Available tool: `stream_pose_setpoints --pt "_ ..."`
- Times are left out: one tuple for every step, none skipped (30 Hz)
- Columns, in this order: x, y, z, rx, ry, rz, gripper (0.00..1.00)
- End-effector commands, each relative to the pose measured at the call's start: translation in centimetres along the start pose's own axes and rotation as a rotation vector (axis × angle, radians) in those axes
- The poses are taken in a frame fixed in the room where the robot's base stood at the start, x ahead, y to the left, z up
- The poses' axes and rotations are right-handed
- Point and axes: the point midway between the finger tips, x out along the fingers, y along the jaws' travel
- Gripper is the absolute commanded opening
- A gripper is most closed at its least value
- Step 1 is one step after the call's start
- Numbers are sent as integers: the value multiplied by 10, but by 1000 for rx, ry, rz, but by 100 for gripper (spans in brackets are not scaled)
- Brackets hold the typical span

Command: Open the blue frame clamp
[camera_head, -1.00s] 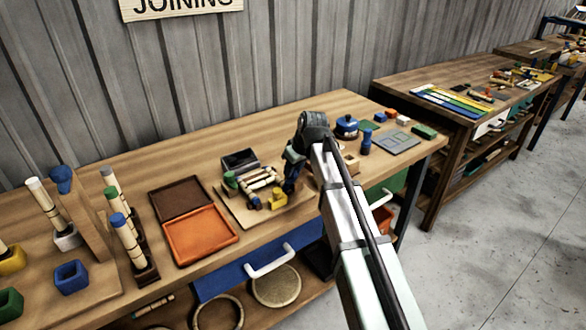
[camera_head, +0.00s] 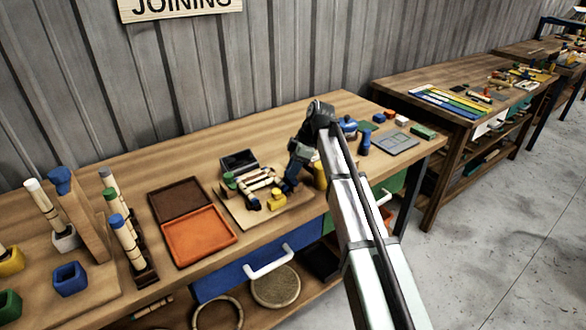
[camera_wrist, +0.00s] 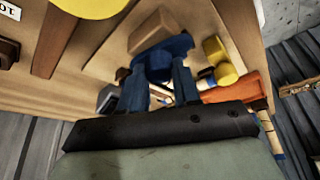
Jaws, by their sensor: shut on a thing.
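My gripper (camera_head: 290,186) reaches down at the right side of a light work board on the bench. In the wrist view the two blue-grey fingers of my gripper (camera_wrist: 166,82) are closed about a blue piece, which appears to be the blue frame clamp (camera_wrist: 165,62). A tan wooden block (camera_wrist: 158,28) lies just beyond it. In the head view the fingers hide the blue clamp. On the board (camera_head: 240,217) lies a frame of light rattan pieces (camera_head: 258,180), with a green clamp (camera_head: 230,179) at its left and a yellow clamp (camera_head: 277,199) in front.
An orange tray (camera_head: 200,237) and a brown tray (camera_head: 180,200) lie left of the board. A dark box (camera_head: 240,160) stands behind it. A yellow cylinder (camera_head: 320,174) and blue bottle-like piece (camera_head: 364,144) stand to the right. Upright rattan sticks (camera_head: 126,238) stand at the left.

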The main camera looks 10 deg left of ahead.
Motion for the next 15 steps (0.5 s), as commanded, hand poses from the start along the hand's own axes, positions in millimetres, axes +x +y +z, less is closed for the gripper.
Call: stream_pose_setpoints --pt "0 2 0 -26 -1 -11 1" --pt "0 2 0 -42 -1 -18 1" --pt "0 2 0 -63 -1 -26 1" --pt "0 2 0 -78 -1 -33 1" --pt "0 2 0 -91 -1 -38 1" --pt "0 2 0 -107 -1 -45 1" --pt "0 2 0 -118 -1 -49 1" --pt "0 2 0 -127 -1 -53 1" --pt "0 2 0 -140 -2 -57 1" --pt "0 2 0 -147 -2 -61 1" --pt "0 2 0 -153 -2 -64 1" --pt "0 2 0 -161 -2 -67 1" --pt "0 2 0 -166 -2 -69 1" --pt "0 2 0 -171 -2 -71 1" --pt "0 2 0 -175 -2 -73 1"
